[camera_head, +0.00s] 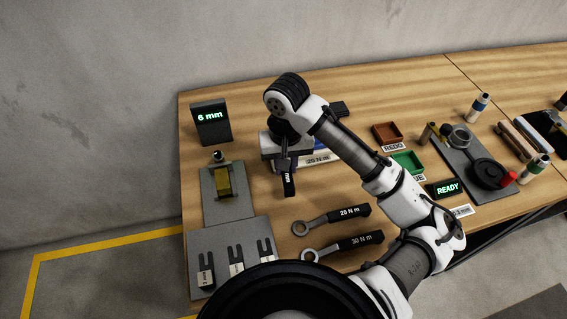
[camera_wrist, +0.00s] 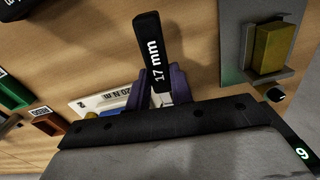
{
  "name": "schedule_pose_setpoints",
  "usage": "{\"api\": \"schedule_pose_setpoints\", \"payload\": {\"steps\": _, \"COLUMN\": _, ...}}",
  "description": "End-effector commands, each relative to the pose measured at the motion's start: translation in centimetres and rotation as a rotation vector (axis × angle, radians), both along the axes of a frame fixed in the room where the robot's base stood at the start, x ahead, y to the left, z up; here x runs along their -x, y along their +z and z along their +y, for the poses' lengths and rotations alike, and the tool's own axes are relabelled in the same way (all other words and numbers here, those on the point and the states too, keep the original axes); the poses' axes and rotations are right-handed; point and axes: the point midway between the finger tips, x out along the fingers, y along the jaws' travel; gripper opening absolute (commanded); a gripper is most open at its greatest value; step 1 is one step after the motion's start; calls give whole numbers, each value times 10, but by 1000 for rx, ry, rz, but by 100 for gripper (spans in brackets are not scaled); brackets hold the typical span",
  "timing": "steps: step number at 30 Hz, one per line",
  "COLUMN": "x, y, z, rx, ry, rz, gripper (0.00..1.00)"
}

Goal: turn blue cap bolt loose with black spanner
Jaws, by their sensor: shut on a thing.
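My gripper (camera_head: 287,163) is shut on a black spanner (camera_head: 289,184). In the wrist view, the dark purple fingers (camera_wrist: 160,92) close around the spanner (camera_wrist: 149,48), whose black handle reads "17 mm". It is held above the table, and its jaw end is hidden. A bit of blue (camera_head: 321,146) shows behind my gripper, by a pale block labelled "20 N m". A blue spot (camera_wrist: 92,115) also shows in the wrist view, partly covered by my gripper body. I cannot tell whether this blue is the cap of the bolt.
A grey rack (camera_head: 222,237) with forked pieces stands front left, below a plate with a yellow block (camera_head: 224,182).

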Motion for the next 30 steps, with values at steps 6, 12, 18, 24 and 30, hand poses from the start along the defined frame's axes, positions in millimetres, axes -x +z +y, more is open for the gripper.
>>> {"api": "schedule_pose_setpoints", "payload": {"steps": 6, "x": -2, "y": -2, "z": -7, "rx": 4, "ry": 51, "rz": 0, "gripper": 0}}
{"api": "schedule_pose_setpoints", "payload": {"steps": 12, "x": -7, "y": -2, "z": -20, "rx": 5, "ry": 211, "rz": 1, "gripper": 0}}
{"api": "schedule_pose_setpoints", "payload": {"steps": 18, "x": -10, "y": -2, "z": -26, "rx": 5, "ry": 293, "rz": 1, "gripper": 0}}
{"api": "schedule_pose_setpoints", "payload": {"steps": 24, "x": -9, "y": -2, "z": -25, "rx": 4, "ry": 296, "rz": 2, "gripper": 0}}
{"api": "schedule_pose_setpoints", "payload": {"steps": 30, "x": -12, "y": -3, "z": -29, "rx": 4, "ry": 345, "rz": 3, "gripper": 0}}
